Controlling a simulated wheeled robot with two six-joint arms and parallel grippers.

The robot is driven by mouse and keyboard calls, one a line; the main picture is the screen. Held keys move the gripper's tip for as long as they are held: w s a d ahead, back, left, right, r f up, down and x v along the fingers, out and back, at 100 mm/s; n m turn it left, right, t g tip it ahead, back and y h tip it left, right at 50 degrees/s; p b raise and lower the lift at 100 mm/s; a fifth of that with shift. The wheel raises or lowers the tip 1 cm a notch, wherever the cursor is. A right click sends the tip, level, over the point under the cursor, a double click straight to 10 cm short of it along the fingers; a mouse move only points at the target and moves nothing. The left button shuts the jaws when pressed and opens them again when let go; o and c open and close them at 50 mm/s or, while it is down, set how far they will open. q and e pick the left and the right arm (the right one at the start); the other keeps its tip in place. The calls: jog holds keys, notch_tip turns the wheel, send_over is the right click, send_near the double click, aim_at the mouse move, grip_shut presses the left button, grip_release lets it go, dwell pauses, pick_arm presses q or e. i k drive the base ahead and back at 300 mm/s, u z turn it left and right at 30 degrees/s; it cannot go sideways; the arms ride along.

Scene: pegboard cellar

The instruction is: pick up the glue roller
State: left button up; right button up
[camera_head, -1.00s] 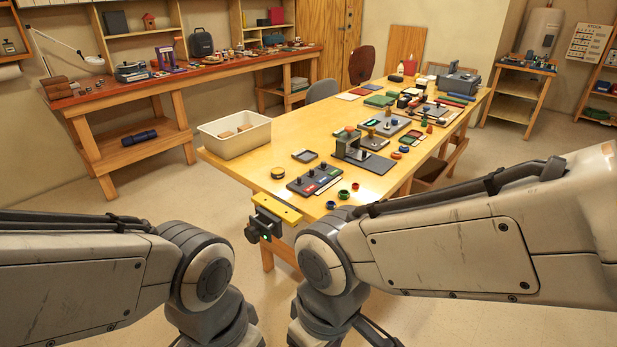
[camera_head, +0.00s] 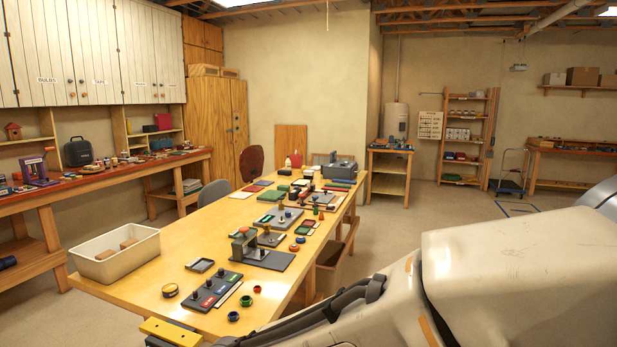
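I cannot pick out a glue roller with certainty; the small tools on the long wooden table (camera_head: 188,233) are too small to tell apart. Several coloured items lie along this table, among them a grey press-like device (camera_head: 244,246) on a dark plate and a dark block with knobs (camera_head: 211,288) near the front. Neither of my grippers is in view. Only links of one of my arms show at the lower right, and they cover part of the floor.
A white bin (camera_head: 115,254) stands on the table's left corner. A yellow-topped vise (camera_head: 170,332) is at its near edge. A long workbench (camera_head: 95,178) runs along the left wall. A small side table (camera_head: 390,172) and a cart (camera_head: 511,172) stand farther back.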

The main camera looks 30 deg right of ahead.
aim_at(307, 175)
jog(key=z, duration=1.65)
jog(key=i, duration=8.35)
jog(key=u, duration=0.15)
